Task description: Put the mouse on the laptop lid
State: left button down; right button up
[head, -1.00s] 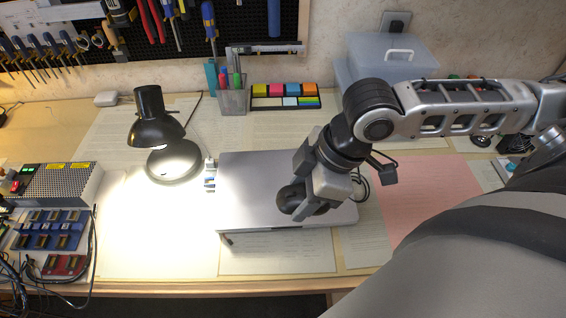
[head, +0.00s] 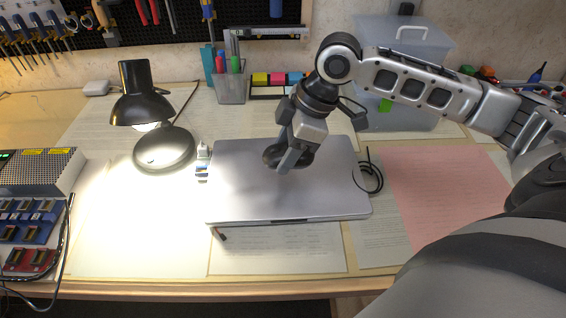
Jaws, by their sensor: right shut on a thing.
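The closed silver laptop (head: 250,185) lies flat in the middle of the desk, its lid facing up. My right gripper (head: 287,160) is over the back middle part of the lid. It is shut on the dark, rounded mouse (head: 294,157), whose sides are partly hidden by the fingers. The mouse is at or just above the lid; I cannot tell whether it touches. My left gripper does not show.
A black desk lamp (head: 148,107) stands left of the laptop. A pen cup (head: 231,86) and a sticky-note tray (head: 262,91) are behind it. A clear lidded bin (head: 425,50) stands back right. A black cable (head: 372,178) lies by the laptop's right edge. Pink paper (head: 445,190) lies right.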

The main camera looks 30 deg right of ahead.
aim_at(283, 151)
jog(key=w+f, duration=0.2)
jog(key=shift+d+f, duration=0.3)
jog(key=shift+d, duration=0.05)
jog(key=shift+f+b, duration=0.3)
jog(key=shift+f, duration=1.15)
jog(key=shift+f, duration=0.15)
jog(key=o, duration=1)
jog(key=p+v, duration=0.1)
jog(key=v, duration=1.1)
